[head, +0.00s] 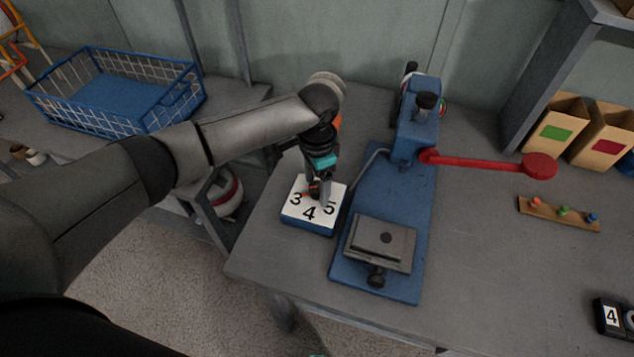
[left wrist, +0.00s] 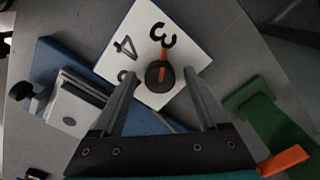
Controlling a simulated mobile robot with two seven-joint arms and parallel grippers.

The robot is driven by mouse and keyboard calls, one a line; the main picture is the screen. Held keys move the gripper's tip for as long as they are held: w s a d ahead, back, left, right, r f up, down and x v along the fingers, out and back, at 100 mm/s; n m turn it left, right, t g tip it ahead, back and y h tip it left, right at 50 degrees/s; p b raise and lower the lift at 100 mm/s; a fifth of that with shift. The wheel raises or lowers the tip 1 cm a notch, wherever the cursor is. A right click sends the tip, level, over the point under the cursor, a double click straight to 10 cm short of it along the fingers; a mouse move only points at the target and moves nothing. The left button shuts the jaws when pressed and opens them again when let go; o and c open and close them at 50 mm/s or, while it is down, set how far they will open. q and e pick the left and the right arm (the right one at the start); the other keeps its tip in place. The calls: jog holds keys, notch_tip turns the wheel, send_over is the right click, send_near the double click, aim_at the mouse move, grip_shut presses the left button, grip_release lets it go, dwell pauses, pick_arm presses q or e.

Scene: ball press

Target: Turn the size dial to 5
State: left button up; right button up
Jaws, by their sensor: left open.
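The size dial (head: 296,215) is a blue box with a white face marked 3, 4 and 5, on the table left of the press. Its black knob (left wrist: 160,74) has an orange pointer, which points toward the 3 in the left wrist view. My left gripper (head: 318,194) comes down from above over the dial. In the left wrist view my left gripper (left wrist: 161,74) is open, with one finger on each side of the knob. I cannot tell whether the fingers touch it. The gripper partly hides the knob in the head view. My right gripper is not in view.
The blue press (head: 422,125) stands right of the dial, with a red lever (head: 485,161) and a grey plate (head: 380,242). A wooden strip with coloured pegs (head: 558,214), paper bags (head: 558,128) and a black device marked 4 (head: 612,316) are further right. A blue wire basket (head: 120,95) is back left.

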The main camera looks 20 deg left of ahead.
pick_arm(q)
jog(key=shift+c, duration=0.3)
grip_shut()
dwell(0.3)
